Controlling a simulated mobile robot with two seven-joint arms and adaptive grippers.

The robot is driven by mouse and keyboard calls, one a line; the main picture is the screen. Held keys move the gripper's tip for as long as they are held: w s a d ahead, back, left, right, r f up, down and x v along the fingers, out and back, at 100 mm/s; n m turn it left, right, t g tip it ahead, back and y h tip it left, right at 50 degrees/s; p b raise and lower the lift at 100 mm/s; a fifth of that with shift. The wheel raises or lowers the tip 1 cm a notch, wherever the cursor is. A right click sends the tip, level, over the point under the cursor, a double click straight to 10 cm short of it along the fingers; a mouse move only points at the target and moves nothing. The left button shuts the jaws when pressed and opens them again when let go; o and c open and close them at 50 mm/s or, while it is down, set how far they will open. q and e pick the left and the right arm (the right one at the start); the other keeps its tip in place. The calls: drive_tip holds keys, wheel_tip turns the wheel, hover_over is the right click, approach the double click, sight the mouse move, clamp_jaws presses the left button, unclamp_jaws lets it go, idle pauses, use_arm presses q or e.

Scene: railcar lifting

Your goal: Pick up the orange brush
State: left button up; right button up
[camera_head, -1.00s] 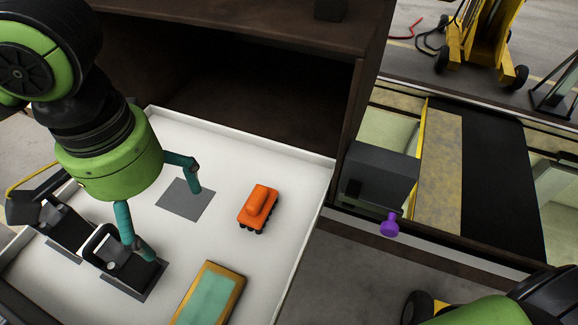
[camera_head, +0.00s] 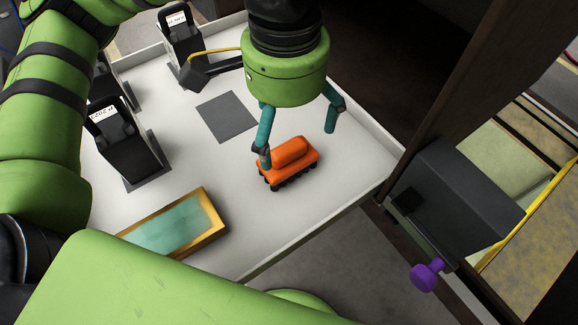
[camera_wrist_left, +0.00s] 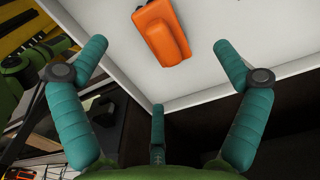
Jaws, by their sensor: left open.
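The orange brush (camera_head: 289,158) lies on the white tray (camera_head: 345,178) with its dark bristles down and its handle up. My left gripper (camera_head: 298,146) hangs over it, fingers spread apart and empty. In the head view one teal finger overlaps the brush's left end, and another is beyond its right side; contact cannot be told. In the left wrist view the brush (camera_wrist_left: 163,32) shows at the top, ahead of and between the open fingers (camera_wrist_left: 160,55). My right gripper is not in view.
A yellow-framed teal block (camera_head: 180,228) lies at the tray's near side. Black devices (camera_head: 125,140) stand at the left, by a grey square (camera_head: 227,116). A dark box with a purple knob (camera_head: 427,274) is at the right. Dark brown panels rise behind the tray.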

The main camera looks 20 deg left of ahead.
sight(289, 154)
use_arm(q)
drive_tip(key=shift+w+d+f, duration=0.1)
drive_tip(key=shift+d+f, duration=0.15)
drive_tip(key=shift+f, duration=0.6)
drive_tip(key=f, duration=0.1)
drive_tip(key=f+p, duration=0.1)
drive_tip(key=f, duration=0.3)
drive_tip(key=shift+s+f, duration=0.15)
drive_tip(key=shift+s, duration=0.25)
drive_tip(key=shift+w+f, duration=0.1)
drive_tip(key=shift+f, duration=0.25)
drive_tip(key=c, duration=1.3)
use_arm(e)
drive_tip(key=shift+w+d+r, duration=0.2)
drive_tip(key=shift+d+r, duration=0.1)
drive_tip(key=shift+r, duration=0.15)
